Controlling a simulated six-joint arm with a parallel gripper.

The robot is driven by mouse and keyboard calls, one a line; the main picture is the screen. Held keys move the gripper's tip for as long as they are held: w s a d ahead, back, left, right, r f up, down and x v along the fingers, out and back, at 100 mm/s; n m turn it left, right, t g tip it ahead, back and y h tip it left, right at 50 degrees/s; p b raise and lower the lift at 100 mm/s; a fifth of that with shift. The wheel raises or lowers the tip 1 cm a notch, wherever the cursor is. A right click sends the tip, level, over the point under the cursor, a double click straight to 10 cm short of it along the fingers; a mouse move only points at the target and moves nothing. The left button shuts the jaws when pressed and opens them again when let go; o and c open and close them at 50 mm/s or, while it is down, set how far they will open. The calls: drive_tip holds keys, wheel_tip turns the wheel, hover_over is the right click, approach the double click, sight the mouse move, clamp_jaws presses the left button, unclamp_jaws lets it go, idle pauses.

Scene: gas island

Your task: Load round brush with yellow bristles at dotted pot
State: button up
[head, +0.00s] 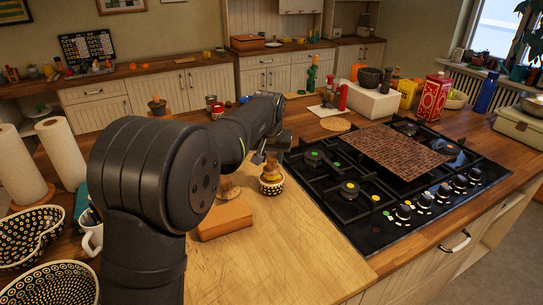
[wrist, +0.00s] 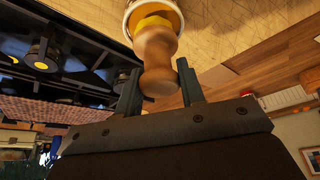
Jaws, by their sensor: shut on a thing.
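The dotted pot (head: 271,187) stands on the light wooden board, just left of the hob. The round brush (head: 270,166) has a brown wooden handle and is upright at the pot's mouth. In the wrist view its handle (wrist: 157,58) is between the two fingers of my gripper (wrist: 160,92), which is shut on it. Yellow shows below the handle, inside the pale rim of the pot (wrist: 129,18). I cannot tell how deep the bristles sit. In the head view my gripper (head: 268,155) is small and partly hidden by my arm.
An orange block (head: 225,220) lies on the board (head: 290,250) left of the pot, with another wooden-handled item (head: 228,187) behind it. The black hob (head: 375,215) is close on the right. The front of the board is clear.

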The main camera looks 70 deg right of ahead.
drive_tip(key=shift+f, duration=0.55)
idle(1.0)
drive_tip(key=shift+r, duration=3.6)
